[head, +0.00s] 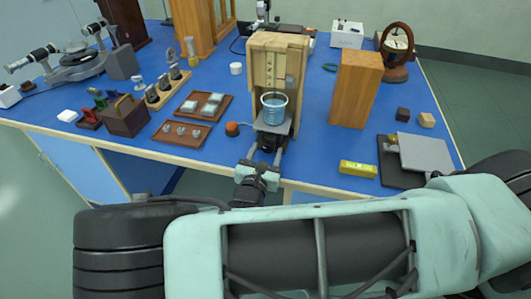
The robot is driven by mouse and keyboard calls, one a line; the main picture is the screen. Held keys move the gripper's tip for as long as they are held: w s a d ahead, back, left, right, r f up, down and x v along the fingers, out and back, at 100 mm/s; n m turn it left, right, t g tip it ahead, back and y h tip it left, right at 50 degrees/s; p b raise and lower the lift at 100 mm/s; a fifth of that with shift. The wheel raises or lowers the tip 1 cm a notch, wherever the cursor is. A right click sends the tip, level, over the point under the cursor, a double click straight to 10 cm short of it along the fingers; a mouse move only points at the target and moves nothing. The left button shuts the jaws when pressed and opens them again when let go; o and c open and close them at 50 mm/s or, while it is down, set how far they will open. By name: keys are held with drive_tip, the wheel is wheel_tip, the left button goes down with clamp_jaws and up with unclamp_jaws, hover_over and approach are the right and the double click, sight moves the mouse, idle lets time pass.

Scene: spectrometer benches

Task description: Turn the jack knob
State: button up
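A small lab jack (287,126) with a grey top plate stands at the front edge of the blue bench, inside a pale wooden frame. A glass beaker (274,108) with blue liquid stands on its plate. A dark part on the jack's front (267,142) faces me; it looks like the knob, but it is small and partly covered. My gripper (265,152) points at the jack from the front edge. Its two fingers are apart, one on each side below the dark part. I cannot tell whether they touch it.
An orange-topped round thing (232,129) sits just left of the jack. Brown trays (181,134) lie farther left. A wooden box (356,90) stands to the right. A yellow level (358,168) and a grey plate on a black base (426,153) lie at the front right.

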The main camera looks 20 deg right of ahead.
drive_tip(key=c, duration=0.9)
drive_tip(key=shift+r+n+p, duration=0.1)
drive_tip(key=shift+n+p, duration=0.3)
drive_tip(key=shift+n, duration=0.4)
drive_tip(key=o, duration=1)
drive_tip(key=shift+c, duration=0.2)
drive_tip(key=b+v, duration=0.2)
drive_tip(key=v, duration=1.5)
drive_tip(key=shift+s+a+b, duration=0.15)
drive_tip(key=shift+b, duration=0.25)
